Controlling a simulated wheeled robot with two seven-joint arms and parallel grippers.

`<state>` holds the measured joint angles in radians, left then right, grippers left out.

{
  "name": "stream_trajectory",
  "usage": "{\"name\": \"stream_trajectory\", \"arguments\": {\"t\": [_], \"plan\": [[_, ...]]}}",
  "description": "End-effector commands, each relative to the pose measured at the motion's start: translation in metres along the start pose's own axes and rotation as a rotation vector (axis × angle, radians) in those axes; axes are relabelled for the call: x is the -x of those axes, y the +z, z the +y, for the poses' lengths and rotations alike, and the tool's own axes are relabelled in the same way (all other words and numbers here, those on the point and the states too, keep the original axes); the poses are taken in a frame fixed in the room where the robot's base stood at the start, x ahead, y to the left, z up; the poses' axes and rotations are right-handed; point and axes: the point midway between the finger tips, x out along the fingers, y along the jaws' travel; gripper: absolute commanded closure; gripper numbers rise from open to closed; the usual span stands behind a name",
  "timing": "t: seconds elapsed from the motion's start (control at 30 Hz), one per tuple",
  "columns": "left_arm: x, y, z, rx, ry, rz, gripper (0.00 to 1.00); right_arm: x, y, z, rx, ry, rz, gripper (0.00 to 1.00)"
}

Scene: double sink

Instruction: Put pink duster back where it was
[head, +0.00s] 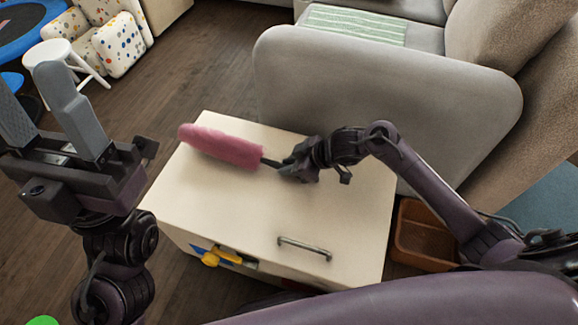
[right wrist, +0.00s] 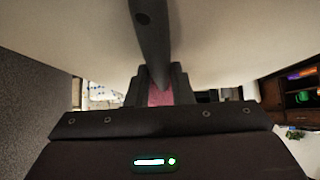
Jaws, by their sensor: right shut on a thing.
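The pink duster (head: 222,147) has a fluffy pink head and a dark handle. In the head view it is over the top of the cream cabinet (head: 230,207), its head toward the left. I cannot tell whether it touches the top. My right gripper (head: 284,168) is shut on the duster's handle. In the right wrist view the dark handle (right wrist: 150,40) runs between the fingers, with a bit of pink behind. My left gripper (head: 52,95) is raised at the left, its two grey fingers apart and empty.
A grey sofa (head: 380,90) stands behind the cabinet. A brown bin (head: 424,238) is on the floor to the cabinet's right. The cabinet has a metal handle (head: 305,247) and a yellow item (head: 212,258) at its front. A white stool (head: 58,55) stands at the far left.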

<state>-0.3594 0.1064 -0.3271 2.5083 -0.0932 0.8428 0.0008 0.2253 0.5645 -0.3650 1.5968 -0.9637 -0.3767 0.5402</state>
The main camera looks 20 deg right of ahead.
Motion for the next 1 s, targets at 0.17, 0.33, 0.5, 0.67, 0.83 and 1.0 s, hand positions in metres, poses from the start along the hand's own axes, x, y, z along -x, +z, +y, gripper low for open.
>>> {"name": "stream_trajectory", "arguments": {"t": [0.17, 0.33, 0.5, 0.67, 0.83, 1.0], "plan": [[-0.0009, -0.0057, 0.0001, 0.000, 0.001, 0.029, 0.49, -0.0013, 0.0008, -0.0001, 0.000, 0.000, 0.001, 1.00], [-0.0009, -0.0053, 0.0000, -0.001, 0.001, 0.027, 0.49, -0.0012, 0.0009, -0.0001, 0.000, 0.000, 0.001, 1.00], [-0.0006, -0.0051, 0.0001, -0.001, 0.001, 0.026, 0.49, -0.0031, 0.0029, -0.0002, 0.000, -0.001, 0.000, 0.73], [-0.0006, -0.0051, 0.0001, 0.000, 0.001, 0.026, 0.49, -0.0030, 0.0029, -0.0002, 0.000, 0.000, 0.000, 0.58], [-0.0006, -0.0051, 0.0002, 0.000, 0.001, 0.026, 0.49, -0.0030, 0.0028, -0.0002, 0.000, 0.000, 0.000, 0.58], [-0.0022, -0.0050, 0.0001, 0.000, 0.001, 0.024, 0.49, 0.0009, 0.0008, 0.0000, 0.000, 0.000, 0.000, 0.58]]}}
